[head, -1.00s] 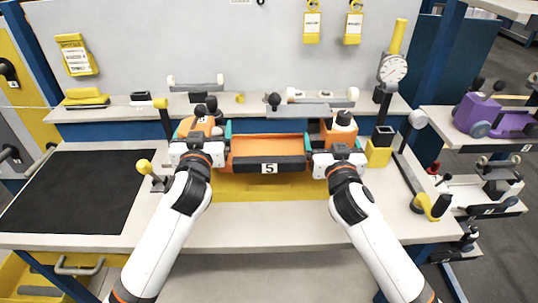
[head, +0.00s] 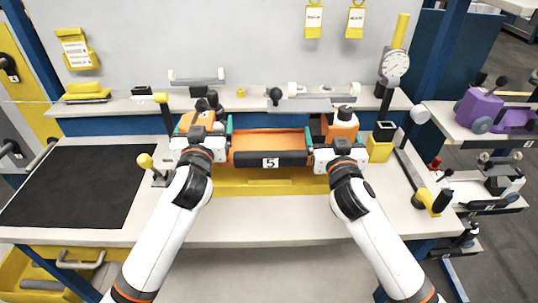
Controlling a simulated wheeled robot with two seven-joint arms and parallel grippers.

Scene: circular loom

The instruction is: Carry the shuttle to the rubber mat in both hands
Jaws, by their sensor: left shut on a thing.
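The shuttle (head: 268,143) is a long orange body with a dark front bar marked 5, teal end pieces and orange end blocks. It lies level across the middle of the bench, over or in a yellow cradle (head: 262,183); I cannot tell if they touch. My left gripper (head: 224,148) is shut on its left end. My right gripper (head: 313,155) is at its right end, its fingertips largely hidden, so its jaw state is unclear. The black rubber mat (head: 75,188) lies bare and flat on the bench to the left.
A yellow-knobbed lever (head: 146,162) and a dark post with a yellow top (head: 163,112) stand between shuttle and mat. A yellow block (head: 380,148) and a dial gauge (head: 396,63) stand at right. A shelf (head: 120,106) runs behind. The bench front (head: 265,228) is clear.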

